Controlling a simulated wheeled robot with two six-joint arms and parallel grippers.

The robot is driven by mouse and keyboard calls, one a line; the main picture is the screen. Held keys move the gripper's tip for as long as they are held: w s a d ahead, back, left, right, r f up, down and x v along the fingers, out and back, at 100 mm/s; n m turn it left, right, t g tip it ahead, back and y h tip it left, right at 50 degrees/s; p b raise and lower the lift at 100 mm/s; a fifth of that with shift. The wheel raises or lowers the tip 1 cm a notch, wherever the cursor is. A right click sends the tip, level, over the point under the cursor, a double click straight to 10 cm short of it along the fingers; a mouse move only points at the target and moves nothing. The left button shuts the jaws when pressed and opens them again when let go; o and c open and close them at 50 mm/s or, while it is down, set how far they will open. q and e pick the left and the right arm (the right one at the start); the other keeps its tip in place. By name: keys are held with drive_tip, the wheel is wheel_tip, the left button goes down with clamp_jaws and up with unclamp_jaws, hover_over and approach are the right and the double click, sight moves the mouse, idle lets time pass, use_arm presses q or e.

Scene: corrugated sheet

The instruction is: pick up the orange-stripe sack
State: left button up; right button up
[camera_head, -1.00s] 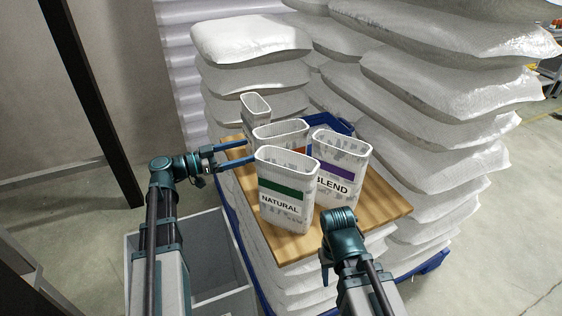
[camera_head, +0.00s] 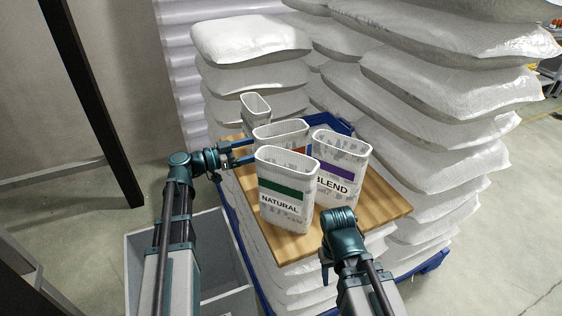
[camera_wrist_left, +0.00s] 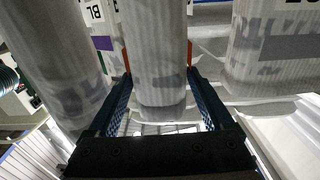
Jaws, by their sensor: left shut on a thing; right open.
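The orange-stripe sack (camera_head: 286,140) is a white, open-topped sack standing on the wooden board (camera_head: 287,244). The green-stripe NATURAL sack (camera_head: 285,190) in front hides most of it, with only a bit of orange showing. My left gripper (camera_head: 247,152) reaches in from the left and is shut on it. In the left wrist view the sack (camera_wrist_left: 158,65) sits between my two blue fingers, with orange at its edge. My right gripper (camera_head: 339,217) is in front of the board, right of the green-stripe sack; its fingertips are hard to make out.
The purple-stripe BLEND sack (camera_head: 340,165) stands close on the right. Another white sack (camera_head: 257,110) stands behind. Tall piles of white bags (camera_head: 440,130) rise behind and to the right. A grey bin (camera_head: 142,262) is at the lower left. The board's right end is clear.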

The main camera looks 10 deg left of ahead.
use_arm(q)
clamp_jaws()
drive_tip(key=shift+r, duration=0.2)
wheel_tip(320, 180, up, 28)
drive_tip(key=p, duration=2.8)
drive_tip(key=shift+f, duration=0.2)
